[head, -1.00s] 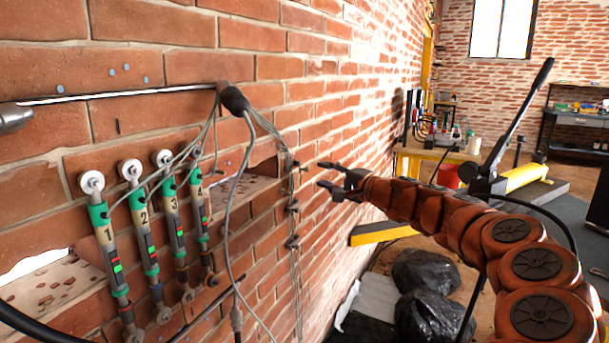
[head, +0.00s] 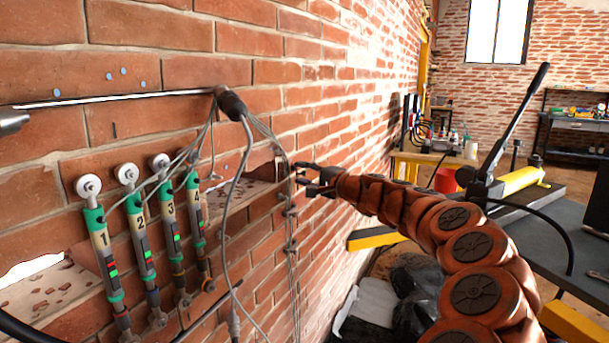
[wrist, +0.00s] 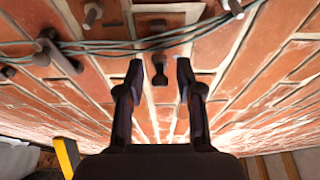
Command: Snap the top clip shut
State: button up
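Thin grey cables (head: 292,232) run down the brick wall through several small dark clips. Lower clips (head: 290,212) show in the head view; the top one is hard to make out there beside my gripper (head: 302,174). In the wrist view the cables cross from left to right. Another clip (wrist: 58,58) sits further left on the cables. My gripper (wrist: 160,72) is open and empty, close to the wall, apart from the clip.
Several numbered green-ended gauges (head: 108,255) hang on the wall at left, below a metal rod (head: 120,98). A thick cable (head: 238,190) hangs between them and my gripper. A yellow-black beam (head: 372,238) and black bags (head: 415,290) lie below. Bolts (wrist: 92,13) stick out of the wall.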

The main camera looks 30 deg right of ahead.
grip_shut()
jog(key=shift+w+a+f+m+h+b, duration=0.15)
jog(key=shift+a+m+h+b, duration=0.25)
jog(key=shift+m+h+b, duration=0.8)
jog(key=shift+w+a+r+m+h+b, duration=0.15)
jog(key=shift+a+m+h+b, duration=0.4)
jog(key=shift+h+b, duration=0.8)
jog(key=shift+w+a+f+m+h+b, duration=0.1)
jog(key=shift+w+a+m+h+b, duration=0.2)
jog(key=shift+m+h+b, duration=1)
jog(key=shift+n+h+p, duration=0.25)
jog(key=shift+h+p, duration=0.2)
jog(key=shift+o, duration=0.8)
grip_release()
jog(key=shift+s, duration=0.1)
jog(key=v, duration=1.2)
jog(key=shift+r, duration=0.2)
